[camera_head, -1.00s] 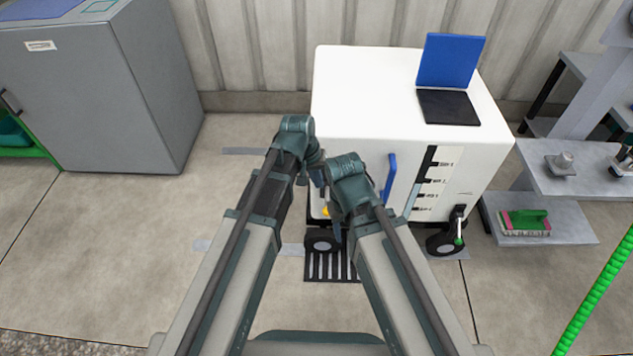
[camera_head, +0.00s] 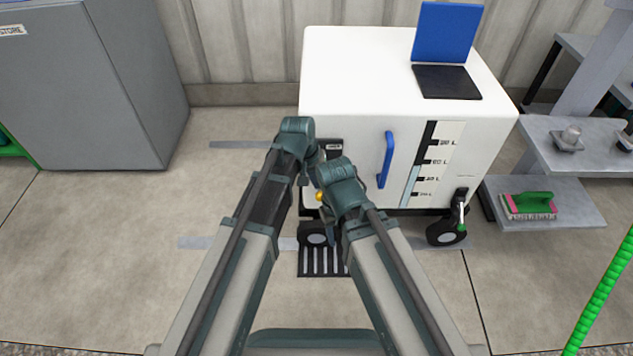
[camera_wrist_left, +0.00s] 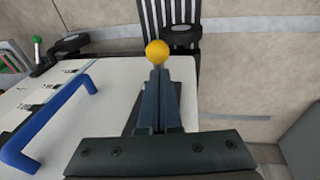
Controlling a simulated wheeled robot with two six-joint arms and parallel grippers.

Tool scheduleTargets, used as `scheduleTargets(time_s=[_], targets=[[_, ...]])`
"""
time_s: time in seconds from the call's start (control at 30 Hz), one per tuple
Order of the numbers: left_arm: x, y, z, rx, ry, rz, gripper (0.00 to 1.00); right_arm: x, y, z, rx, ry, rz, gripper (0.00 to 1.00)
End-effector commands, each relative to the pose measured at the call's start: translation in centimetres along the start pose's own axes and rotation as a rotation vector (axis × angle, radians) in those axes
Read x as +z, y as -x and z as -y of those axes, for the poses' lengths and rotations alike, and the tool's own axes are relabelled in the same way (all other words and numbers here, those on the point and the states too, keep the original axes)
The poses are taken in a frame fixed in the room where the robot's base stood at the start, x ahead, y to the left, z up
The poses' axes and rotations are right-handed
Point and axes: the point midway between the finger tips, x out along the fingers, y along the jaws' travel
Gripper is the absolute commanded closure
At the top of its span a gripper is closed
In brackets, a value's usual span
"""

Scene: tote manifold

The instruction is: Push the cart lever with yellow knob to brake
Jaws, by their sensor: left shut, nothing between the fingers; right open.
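The yellow knob (camera_head: 319,196) shows low on the front of the white cart (camera_head: 350,75), between my two wrists in the head view. In the left wrist view the yellow knob (camera_wrist_left: 157,52) appears just beyond the tips of my left gripper (camera_wrist_left: 160,75). That gripper is shut and empty. I cannot tell whether the tips touch the knob. The lever under the knob is hidden by the fingers. My right gripper (camera_head: 330,236) is open, lower down in front of the cart, partly hidden by its own wrist.
A blue handle (camera_head: 387,160) stands upright on the cart's front, beside a level scale. Another lever with a green knob (camera_head: 461,214) is at the right wheel (camera_head: 446,232). A slatted black plate (camera_head: 322,262) lies by the left wheel. Floor left of the cart is clear.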

Motion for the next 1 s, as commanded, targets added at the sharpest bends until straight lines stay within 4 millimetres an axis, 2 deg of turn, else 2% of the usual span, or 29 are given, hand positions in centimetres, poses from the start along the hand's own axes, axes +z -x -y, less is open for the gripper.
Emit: scheduleTargets(time_s=[0.17, 0.33, 0.53, 1.0], targets=[[0.2, -0.1, 0.0, 0.0, -0.002, -0.007, 1.0, 0.0, -0.2, 0.0, 0.0, 0.0, 0.0, 0.48], [1.2, -1.7, 0.4, 0.0, -0.025, -0.119, 1.0, -0.1, -2.4, 0.2, 0.0, -0.003, 0.0, 0.48], [1.0, -3.7, 0.7, 0.0, -0.025, -0.123, 1.0, -0.2, -4.4, 0.4, 0.0, -0.009, 0.0, 0.48], [1.0, -3.9, 0.8, -0.002, -0.024, -0.12, 1.0, -0.2, -4.6, 0.5, 0.0, -0.011, 0.0, 0.48]])
